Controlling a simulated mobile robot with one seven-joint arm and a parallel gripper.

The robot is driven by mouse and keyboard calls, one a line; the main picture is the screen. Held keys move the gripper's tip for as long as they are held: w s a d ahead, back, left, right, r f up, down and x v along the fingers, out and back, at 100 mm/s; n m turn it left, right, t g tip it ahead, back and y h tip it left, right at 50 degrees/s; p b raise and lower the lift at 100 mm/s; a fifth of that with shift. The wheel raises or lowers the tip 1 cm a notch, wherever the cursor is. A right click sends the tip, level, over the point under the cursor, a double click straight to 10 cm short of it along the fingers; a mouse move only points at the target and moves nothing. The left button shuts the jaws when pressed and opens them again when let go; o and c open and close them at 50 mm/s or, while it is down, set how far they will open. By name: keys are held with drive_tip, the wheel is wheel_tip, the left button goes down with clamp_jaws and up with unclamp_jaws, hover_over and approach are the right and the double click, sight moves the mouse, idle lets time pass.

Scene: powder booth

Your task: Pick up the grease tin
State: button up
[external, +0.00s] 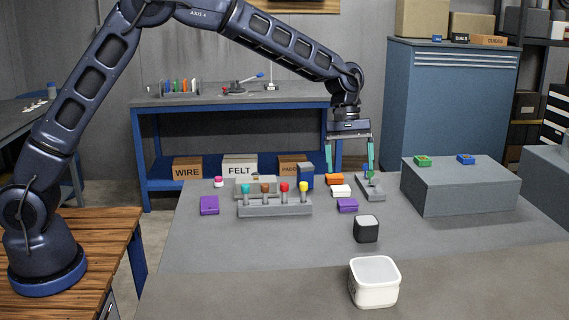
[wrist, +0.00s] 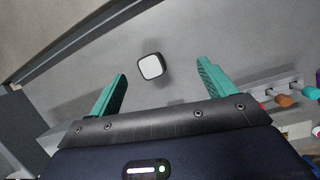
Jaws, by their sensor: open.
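No label reading grease shows. A small black tin with a pale grey lid (external: 366,230) stands upright on the grey table, in front of my gripper. It also shows in the wrist view (wrist: 151,67), ahead of the fingers and apart from them. My gripper (external: 350,167) points down above the far part of the table. Its green fingers are open with nothing between them, as the wrist view (wrist: 163,72) also shows.
A grey rack with coloured pegs (external: 275,208) stands left of my gripper. Purple blocks (external: 209,205), a white block (external: 340,191) and a grey holder (external: 370,188) lie nearby. A large grey block (external: 460,190) stands right. The table around the black tin is clear.

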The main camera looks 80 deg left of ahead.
sight(367, 220)
drive_tip(key=w+a+f+n, duration=0.25)
drive_tip(key=w+f, duration=0.35)
drive_tip(key=f, duration=0.4)
drive_tip(key=shift+h, duration=0.3)
drive_tip(key=shift+s+x, duration=0.15)
drive_tip(key=shift+x, duration=2.4)
drive_tip(key=shift+s+x, duration=0.1)
drive_tip(key=shift+x, duration=2.45)
drive_tip(key=c, duration=1.2)
drive_tip(key=shift+r, duration=0.15)
